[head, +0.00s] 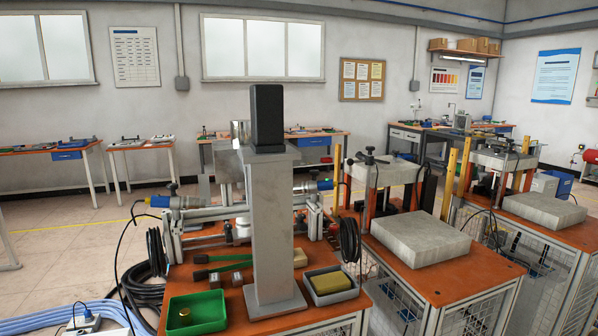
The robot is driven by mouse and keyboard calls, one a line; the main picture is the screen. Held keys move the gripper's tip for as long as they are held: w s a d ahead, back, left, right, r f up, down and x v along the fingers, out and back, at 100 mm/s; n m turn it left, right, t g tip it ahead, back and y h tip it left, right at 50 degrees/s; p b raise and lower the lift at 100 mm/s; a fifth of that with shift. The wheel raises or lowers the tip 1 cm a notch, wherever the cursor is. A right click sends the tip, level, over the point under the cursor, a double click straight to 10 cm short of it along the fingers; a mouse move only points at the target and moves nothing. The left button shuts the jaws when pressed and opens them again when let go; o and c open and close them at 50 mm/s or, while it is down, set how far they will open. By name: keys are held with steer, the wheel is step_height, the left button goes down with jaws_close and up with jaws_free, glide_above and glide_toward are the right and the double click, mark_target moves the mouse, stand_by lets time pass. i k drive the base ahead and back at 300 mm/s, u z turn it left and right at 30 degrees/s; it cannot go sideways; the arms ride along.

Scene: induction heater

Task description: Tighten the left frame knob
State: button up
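A metal frame (200,215) stands on the orange-topped bench (240,325) in the head view. At its left end a small dark knob (173,187) sits on top, beside a cylinder with a blue and yellow end (158,201); this looks like the left frame knob. Its thread and any gap under it are too small to tell. A similar dark knob (313,175) shows at the right end, near another blue end piece (325,185). A grey column with a black block on top hides the middle of the frame. My gripper is not in view.
A green tray (208,325) with a brass piece, a grey tray (350,296) with a yellow sponge, small dark blocks (215,281) and green-handled tools (230,258) occupy the bench. Black cable coils (349,242) hang at the sides. Blue hoses (45,312) lie at lower left.

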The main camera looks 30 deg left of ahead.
mark_target(314, 173)
steer(key=u, duration=1.25)
